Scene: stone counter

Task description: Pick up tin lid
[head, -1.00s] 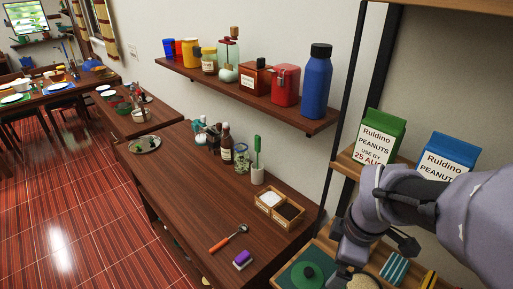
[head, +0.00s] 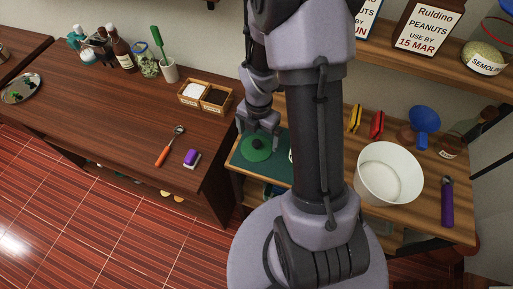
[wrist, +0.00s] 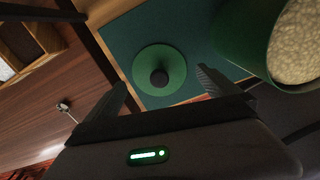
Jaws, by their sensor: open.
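The tin lid (head: 257,143) is a round green disc with a dark knob in its middle. It lies flat on a dark green mat (head: 273,170) at the left of the wooden shelf top. In the wrist view the lid (wrist: 172,58) shows whole, between and beyond my two fingers. My gripper (head: 262,128) is open and empty, above the lid and apart from it. In the wrist view my gripper (wrist: 160,88) has one finger on each side of the lid. A green tin (wrist: 232,38) full of pale grains stands right of the lid; my arm mostly hides it in the head view.
A white bowl (head: 388,173), a blue scoop (head: 424,120) and a purple-handled tool (head: 447,200) are right of my arm. Left, the wooden counter (head: 120,120) holds a divided box (head: 205,108), a purple sponge (head: 191,158) and an orange-handled tool (head: 163,155).

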